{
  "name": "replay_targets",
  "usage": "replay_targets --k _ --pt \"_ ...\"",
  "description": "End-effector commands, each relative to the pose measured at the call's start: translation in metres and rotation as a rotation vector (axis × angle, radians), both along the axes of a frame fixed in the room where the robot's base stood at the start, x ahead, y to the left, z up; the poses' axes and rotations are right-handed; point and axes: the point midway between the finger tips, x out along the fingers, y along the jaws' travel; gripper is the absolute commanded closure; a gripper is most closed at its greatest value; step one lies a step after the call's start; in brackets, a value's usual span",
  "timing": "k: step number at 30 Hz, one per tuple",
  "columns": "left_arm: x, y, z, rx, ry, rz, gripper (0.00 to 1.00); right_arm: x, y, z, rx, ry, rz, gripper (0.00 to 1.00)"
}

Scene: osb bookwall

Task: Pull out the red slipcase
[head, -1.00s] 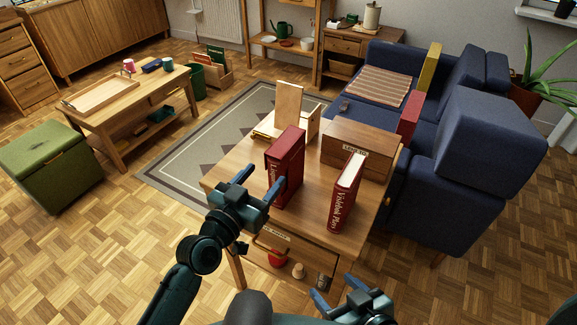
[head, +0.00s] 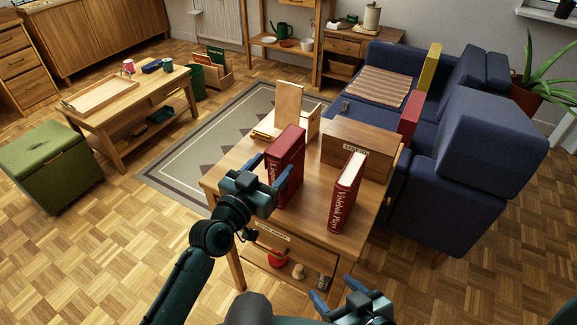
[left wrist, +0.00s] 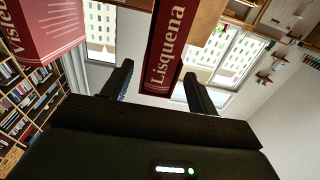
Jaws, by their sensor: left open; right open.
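A dark red slipcase-like volume lettered "Lisquena" (head: 287,160) stands upright on the small wooden table (head: 300,215). A second red volume with white lettering and a pale top (head: 346,195) stands to its right, apart from it. My left gripper (head: 269,172) is open at the near side of the "Lisquena" volume. In the left wrist view, the "Lisquena" spine (left wrist: 166,50) lies between the two open fingers (left wrist: 158,86), and the other red volume (left wrist: 45,28) is at upper left. I cannot tell whether the fingers touch the spine. My right gripper (head: 334,291) is open and empty, low in front of the table.
A wooden box (head: 358,150) and a pale wooden stand (head: 289,110) are behind the volumes. Below the tabletop is a shelf with small items (head: 298,271). A blue sofa (head: 440,190) stands close on the right.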

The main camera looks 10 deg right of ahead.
Motion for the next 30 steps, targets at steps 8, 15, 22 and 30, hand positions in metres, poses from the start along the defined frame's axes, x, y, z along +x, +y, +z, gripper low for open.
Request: replay_targets --k 8,15,22,30 --pt "0.008 -0.006 0.0 0.0 0.0 -0.001 0.41 0.001 0.0 -0.003 0.003 0.0 -0.004 0.36" --pt "0.015 -0.011 0.0 0.0 0.0 -0.001 0.41 0.001 0.0 -0.005 0.002 0.0 -0.005 0.36" --pt "0.018 -0.013 0.0 0.001 0.001 -0.001 0.41 0.0 -0.001 -0.007 -0.002 0.0 -0.001 0.36" --pt "0.017 -0.013 0.0 0.001 0.001 -0.001 0.46 0.0 -0.002 -0.007 -0.007 0.001 0.003 0.36"
